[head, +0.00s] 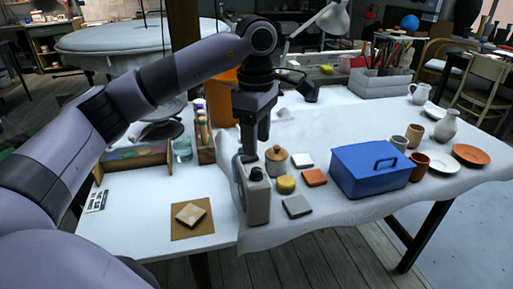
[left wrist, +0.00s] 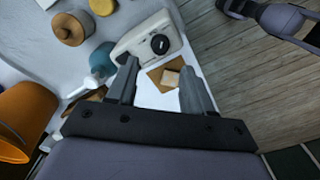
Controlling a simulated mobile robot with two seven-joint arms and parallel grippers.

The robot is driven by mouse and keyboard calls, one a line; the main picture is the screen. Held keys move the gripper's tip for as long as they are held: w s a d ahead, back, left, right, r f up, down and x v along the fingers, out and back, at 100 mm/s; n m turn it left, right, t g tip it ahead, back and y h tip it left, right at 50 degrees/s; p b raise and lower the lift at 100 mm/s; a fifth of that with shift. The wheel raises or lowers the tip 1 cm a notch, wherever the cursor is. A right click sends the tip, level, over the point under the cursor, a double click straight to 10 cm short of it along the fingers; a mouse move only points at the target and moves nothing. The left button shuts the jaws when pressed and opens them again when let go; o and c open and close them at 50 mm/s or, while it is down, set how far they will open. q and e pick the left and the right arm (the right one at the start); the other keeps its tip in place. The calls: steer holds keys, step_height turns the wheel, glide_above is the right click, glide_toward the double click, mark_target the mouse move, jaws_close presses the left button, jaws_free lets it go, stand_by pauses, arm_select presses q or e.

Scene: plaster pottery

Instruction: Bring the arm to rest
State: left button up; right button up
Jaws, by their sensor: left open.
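My left gripper (head: 255,146) hangs fingers-down in the head view, over the table near a pale grey box-shaped container with a dark round cap (head: 258,203). In the left wrist view the two fingers of the left gripper (left wrist: 160,80) stand apart with nothing held between them. The container (left wrist: 140,42) shows beyond the fingertips there, apart from them as far as I can tell. A light block (left wrist: 170,78) on a brown board shows in the gap between the fingers, farther down. My right gripper is not clearly seen in either view.
The block (head: 190,214) and board (head: 205,227) lie on the front left table. A lidded brown jar (head: 276,162), small coloured tiles (head: 314,177), a blue box (head: 368,175), cups and plates (head: 471,154) stand to the right. An orange bin (head: 221,103) stands behind the gripper.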

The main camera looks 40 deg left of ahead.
arm_select(q)
steer(key=shift+r, duration=0.1)
stand_by(0.4)
steer(key=s+d+f+g+h+p, duration=0.1)
steer(key=s+d+f+h, duration=0.2)
steer(key=d, duration=0.5)
steer(key=s+d+f+g+h, duration=0.1)
steer(key=d+f+h, duration=0.35)
steer(key=d, duration=0.45)
steer(key=s+d+r+n+t+h+p, duration=0.25)
steer(key=d+r+n+h, duration=0.25)
steer(key=d+n+h, duration=0.7)
steer(key=w+a+f+n+t+y+p, duration=0.1)
steer(key=a+f+n+t+y, duration=0.55)
steer(key=n, duration=0.65)
steer(key=w+a+f+n+t+y, duration=0.1)
steer(key=a+f+n+t+y, duration=0.25)
steer(key=n+t, duration=0.8)
steer(key=s+a+f+n+g+y, duration=0.3)
steer(key=s+f+n, duration=0.3)
steer(key=f, duration=0.3)
steer(key=s+a+f+n+g+y+p, duration=0.1)
steer(key=s+a+f+n+g+y, duration=0.3)
steer(key=s+a+f+n+g, duration=0.1)
steer(key=s+a+f+n, duration=0.1)
steer(key=s+f+n, duration=0.1)
steer(key=s+f, duration=0.1)
steer(key=shift+s+a+f, duration=0.15)
steer(key=shift+a+f, duration=0.05)
steer(key=shift+f, duration=0.25)
